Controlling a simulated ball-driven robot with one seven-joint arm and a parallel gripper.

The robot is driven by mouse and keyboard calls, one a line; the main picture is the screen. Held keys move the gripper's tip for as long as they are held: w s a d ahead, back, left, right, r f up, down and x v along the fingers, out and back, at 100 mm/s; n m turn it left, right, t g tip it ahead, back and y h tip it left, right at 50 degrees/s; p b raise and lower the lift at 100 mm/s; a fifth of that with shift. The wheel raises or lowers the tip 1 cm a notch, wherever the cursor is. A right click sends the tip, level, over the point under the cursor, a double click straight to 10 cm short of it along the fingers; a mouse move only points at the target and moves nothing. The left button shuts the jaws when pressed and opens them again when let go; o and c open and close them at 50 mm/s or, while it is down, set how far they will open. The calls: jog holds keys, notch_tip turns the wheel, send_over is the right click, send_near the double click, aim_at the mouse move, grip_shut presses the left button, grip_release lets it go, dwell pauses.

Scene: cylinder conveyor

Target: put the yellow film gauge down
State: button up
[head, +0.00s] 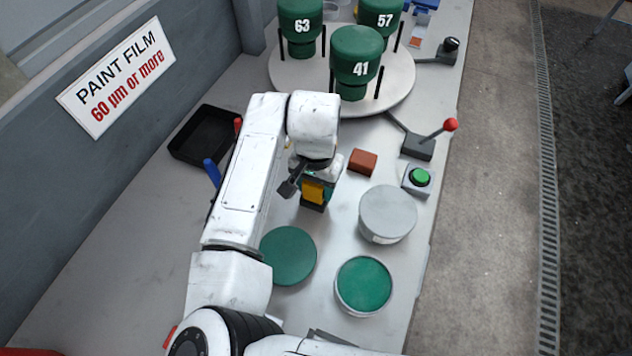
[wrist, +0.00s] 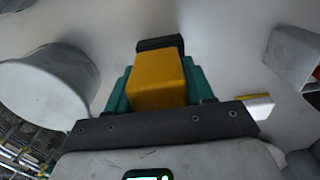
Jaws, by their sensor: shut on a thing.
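The yellow film gauge (head: 313,191) is in my gripper (head: 314,196), over the bench just left of the grey lidded tin. Its dark end points down toward the bench top. In the wrist view the yellow gauge body (wrist: 158,82) sits between the teal fingers of my gripper (wrist: 158,88), which are shut on it. Its black tip (wrist: 160,43) reaches beyond the fingers. I cannot tell whether the tip touches the bench.
The grey tin (head: 387,215) stands close on the right, a red-brown block (head: 363,162) behind it. A green disc (head: 288,255) and an open tin of green paint (head: 363,286) are nearer. A green button (head: 420,177), red-knobbed lever (head: 450,125), turntable (head: 285,72) and black tray (head: 190,150) stand around.

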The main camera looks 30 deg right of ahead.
jog(key=shift+f, duration=0.3)
jog(key=shift+f, duration=0.1)
jog(key=o, duration=0.9)
jog(key=shift+o, duration=0.2)
notch_tip(320, 180, up, 12)
jog(key=shift+r+b, duration=0.15)
jog(key=shift+b, duration=0.75)
